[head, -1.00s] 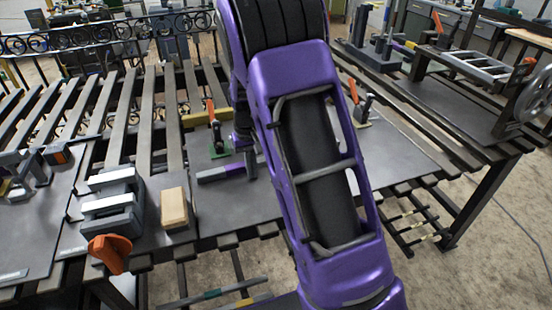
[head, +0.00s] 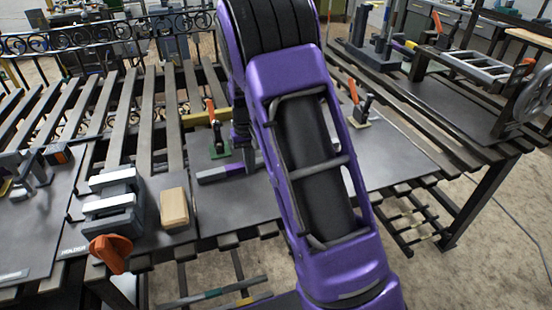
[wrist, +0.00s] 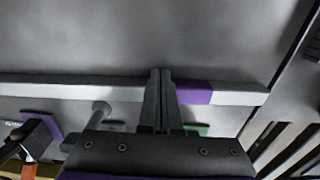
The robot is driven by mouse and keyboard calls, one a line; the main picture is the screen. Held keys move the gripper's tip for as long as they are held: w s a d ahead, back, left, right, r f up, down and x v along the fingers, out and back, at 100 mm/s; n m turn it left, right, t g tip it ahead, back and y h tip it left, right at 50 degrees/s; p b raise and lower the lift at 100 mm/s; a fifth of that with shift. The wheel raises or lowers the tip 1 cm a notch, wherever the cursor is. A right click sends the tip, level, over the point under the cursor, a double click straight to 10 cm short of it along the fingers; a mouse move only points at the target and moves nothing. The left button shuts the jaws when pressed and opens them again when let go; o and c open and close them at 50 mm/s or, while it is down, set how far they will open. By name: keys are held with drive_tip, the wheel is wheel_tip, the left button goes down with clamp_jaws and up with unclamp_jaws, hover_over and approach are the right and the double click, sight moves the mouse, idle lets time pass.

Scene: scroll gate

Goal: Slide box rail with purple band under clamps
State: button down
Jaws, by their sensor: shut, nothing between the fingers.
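The box rail (wrist: 60,88) lies flat across the wrist view, grey with a purple band (wrist: 195,93) near its right end. Its banded end also shows in the head view (head: 212,174); my arm hides the rest there. My gripper (wrist: 161,72) is shut and empty, its fingertips over the rail just left of the band; contact cannot be told. One clamp (head: 211,112) has an orange handle and a green base (wrist: 197,129), beside the rail. Another clamp (head: 359,108) with an orange handle stands right of my arm. A purple base (wrist: 42,122) shows at lower left in the wrist view.
A wooden block (head: 174,207) and a grey holder (head: 113,205) with an orange knob (head: 109,252) stand left of the rail. A yellow bar (head: 205,117) lies behind the green-based clamp. The grey plate (head: 255,205) in front of the rail looks clear.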

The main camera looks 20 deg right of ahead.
drive_tip(key=shift+w, duration=1.25)
drive_tip(key=shift+s, duration=0.1)
drive_tip(key=shift+s, duration=1.2)
wheel_tip(320, 180, up, 6)
drive_tip(key=p, duration=0.3)
drive_tip(key=shift+f+p, duration=0.1)
drive_tip(key=shift+p, duration=0.3)
drive_tip(key=shift+r, duration=1.1)
